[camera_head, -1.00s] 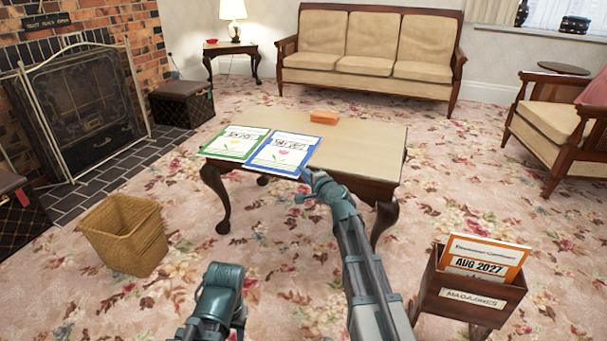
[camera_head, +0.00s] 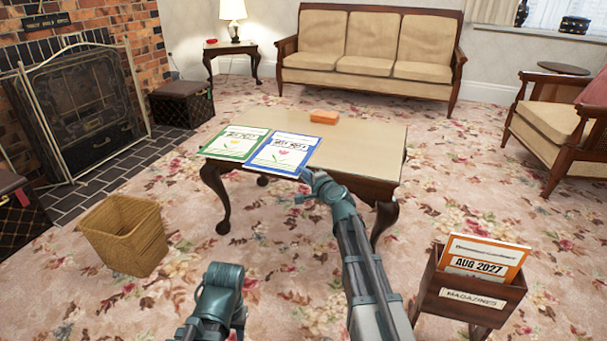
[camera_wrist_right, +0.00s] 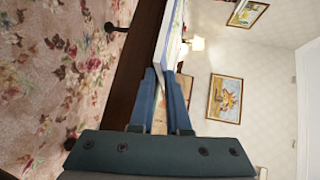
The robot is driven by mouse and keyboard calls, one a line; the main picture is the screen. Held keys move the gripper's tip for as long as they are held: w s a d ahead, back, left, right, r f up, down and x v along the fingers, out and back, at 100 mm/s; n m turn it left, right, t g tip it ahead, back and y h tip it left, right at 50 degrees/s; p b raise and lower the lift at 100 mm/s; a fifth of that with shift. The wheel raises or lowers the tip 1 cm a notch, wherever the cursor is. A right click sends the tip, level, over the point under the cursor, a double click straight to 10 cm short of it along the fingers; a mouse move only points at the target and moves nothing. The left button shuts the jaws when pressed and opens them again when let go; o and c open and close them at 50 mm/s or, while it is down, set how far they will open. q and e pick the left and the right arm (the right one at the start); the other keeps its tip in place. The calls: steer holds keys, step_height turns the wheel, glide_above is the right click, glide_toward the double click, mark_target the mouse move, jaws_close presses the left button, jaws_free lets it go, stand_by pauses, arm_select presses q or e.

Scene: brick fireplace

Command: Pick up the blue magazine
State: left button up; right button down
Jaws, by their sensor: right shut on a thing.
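The blue magazine (camera_head: 284,151) lies on the coffee table (camera_head: 355,155), its near edge at the table's front edge. My right gripper (camera_head: 307,186) is at that near edge. In the right wrist view the fingers of my right gripper (camera_wrist_right: 168,72) are shut on the edge of the blue magazine (camera_wrist_right: 172,38), beside the dark table side. A green magazine (camera_head: 234,143) lies directly left of the blue one. My left arm shows at the bottom of the head view, but its fingers cannot be made out.
An orange block (camera_head: 324,117) lies on the table behind the magazines. A wooden magazine rack (camera_head: 470,301) holds an orange magazine (camera_head: 484,260) at the right. A wicker basket (camera_head: 124,235) stands on the carpet at the left. The table's right half is clear.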

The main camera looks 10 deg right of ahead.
step_height(320, 180, up, 2)
steer(key=shift+r+p, duration=0.2)
steer(key=shift+p, duration=1)
steer(key=r+p+v, duration=0.2)
steer(key=p+v, duration=0.3)
steer(key=v, duration=0.9)
steer(key=shift+r, duration=0.2)
steer(key=shift+s, duration=0.1)
step_height(320, 180, up, 50)
steer(key=p, duration=4.9)
steer(key=shift+f+p, duration=0.2)
steer(key=shift+p, duration=0.1)
